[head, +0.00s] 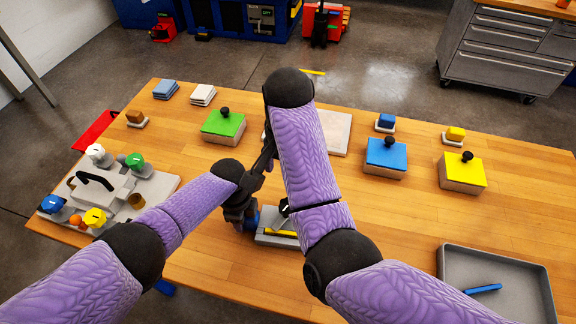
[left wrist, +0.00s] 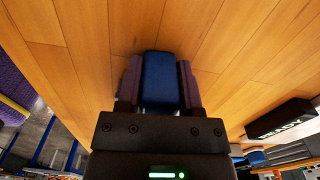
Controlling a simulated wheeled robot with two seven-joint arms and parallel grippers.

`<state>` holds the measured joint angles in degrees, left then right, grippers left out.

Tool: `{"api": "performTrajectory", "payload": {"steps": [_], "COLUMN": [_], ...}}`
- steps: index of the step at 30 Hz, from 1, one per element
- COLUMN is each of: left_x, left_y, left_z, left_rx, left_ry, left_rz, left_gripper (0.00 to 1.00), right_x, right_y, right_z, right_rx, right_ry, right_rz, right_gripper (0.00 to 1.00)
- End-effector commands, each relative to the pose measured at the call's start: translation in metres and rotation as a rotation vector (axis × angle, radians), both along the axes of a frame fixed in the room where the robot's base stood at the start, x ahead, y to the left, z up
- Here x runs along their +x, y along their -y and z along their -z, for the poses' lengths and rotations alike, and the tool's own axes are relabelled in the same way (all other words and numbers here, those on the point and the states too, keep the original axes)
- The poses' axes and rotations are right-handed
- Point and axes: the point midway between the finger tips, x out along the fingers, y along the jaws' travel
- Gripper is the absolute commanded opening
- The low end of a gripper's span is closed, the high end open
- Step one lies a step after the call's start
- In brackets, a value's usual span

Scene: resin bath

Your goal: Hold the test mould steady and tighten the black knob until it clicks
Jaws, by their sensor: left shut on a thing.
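My left gripper (head: 240,212) is low over the front middle of the table. In the left wrist view its two fingers (left wrist: 160,85) are shut on a blue block-like piece (left wrist: 160,80). In the head view this blue piece (head: 251,218) shows at the left end of a low grey fixture with a yellow strip (head: 275,236), which I take for the test mould. I cannot tell whether they are joined. Dark parts by my right wrist (head: 263,158) are narrow and overlapped; the right fingertips cannot be made out.
Green (head: 223,126), blue (head: 386,157) and yellow (head: 462,172) lidded boxes with black knobs stand farther back. A grey plate with coloured caps (head: 160,188) is at left. A grey tray (head: 452,262) with a blue stick is front right. Wood between them is clear.

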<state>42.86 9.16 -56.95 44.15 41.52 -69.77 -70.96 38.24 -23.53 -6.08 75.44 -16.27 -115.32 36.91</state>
Motion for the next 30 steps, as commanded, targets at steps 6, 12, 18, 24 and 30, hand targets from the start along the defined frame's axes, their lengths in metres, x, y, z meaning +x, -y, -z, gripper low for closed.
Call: {"api": "performTrajectory", "payload": {"steps": [6,12,18,24,30], "left_x": [0.0,0.0,0.0,0.0,0.001], "left_y": [0.0,0.0,0.0,0.0,0.0], "left_z": [0.0,0.0,0.0,-0.001,-0.028], "left_rx": [0.0,-0.001,0.0,-0.001,-0.003], "left_ry": [0.001,0.001,0.001,0.001,0.005], "left_rz": [0.0,0.0,0.0,0.0,0.001], "left_gripper": [0.0,0.55,0.88,0.88,0.88], "right_x": [0.0,0.0,0.0,0.0,0.0], "right_y": [0.0,0.0,0.0,0.0,0.0], "right_z": [0.0,0.0,0.001,0.001,0.001], "right_rx": [0.0,0.0,0.0,0.0,0.0], "right_ry": [0.0,0.0,0.0,0.0,0.0], "right_rz": [0.0,0.0,0.0,0.0,0.0], "right_gripper": [0.92,0.92,0.92,0.92,0.92]}}
